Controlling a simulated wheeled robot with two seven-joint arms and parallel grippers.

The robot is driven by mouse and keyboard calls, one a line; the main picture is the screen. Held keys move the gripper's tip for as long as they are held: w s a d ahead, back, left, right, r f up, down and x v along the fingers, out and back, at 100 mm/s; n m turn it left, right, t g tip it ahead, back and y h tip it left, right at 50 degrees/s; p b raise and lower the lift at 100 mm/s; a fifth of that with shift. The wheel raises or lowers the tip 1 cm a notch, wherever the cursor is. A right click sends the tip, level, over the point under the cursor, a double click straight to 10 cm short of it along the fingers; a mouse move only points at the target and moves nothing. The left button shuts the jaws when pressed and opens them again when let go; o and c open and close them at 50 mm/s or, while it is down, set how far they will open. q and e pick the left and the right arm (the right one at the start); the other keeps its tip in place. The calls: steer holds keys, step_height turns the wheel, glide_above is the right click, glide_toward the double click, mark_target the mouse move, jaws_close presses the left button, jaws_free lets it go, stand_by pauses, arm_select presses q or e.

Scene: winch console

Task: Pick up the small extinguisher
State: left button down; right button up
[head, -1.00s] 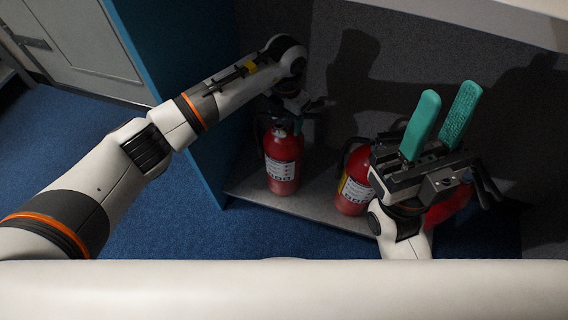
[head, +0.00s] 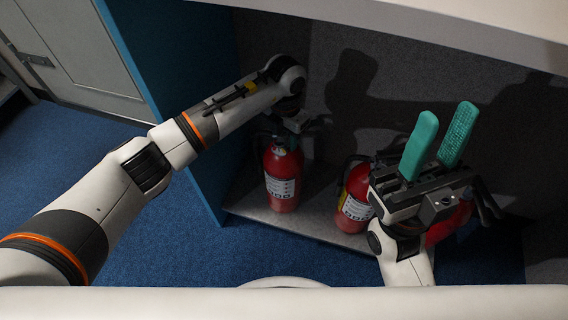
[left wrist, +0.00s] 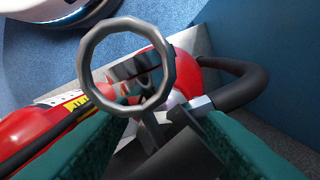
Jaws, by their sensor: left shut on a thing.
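The left red extinguisher (head: 283,178) stands upright on a low shelf, its white label facing out. My left gripper (head: 287,128) is at its top and is shut on it around the valve and handle. The left wrist view shows the teal fingers on both sides of the neck, with a grey ring (left wrist: 127,65) and a black hose (left wrist: 245,82) close by. The arm hides part of the extinguisher's top in the head view. My right gripper (head: 437,142) is raised with its teal fingers apart and empty.
A second red extinguisher (head: 353,207) stands to the right, and a third red one (head: 448,224) is mostly hidden behind my right gripper. A blue side panel (head: 190,110) is close on the left. A pale top (head: 430,25) overhangs the grey back wall.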

arm_select(q)
steer(key=shift+w+d+r, duration=0.1)
steer(key=shift+r, duration=0.2)
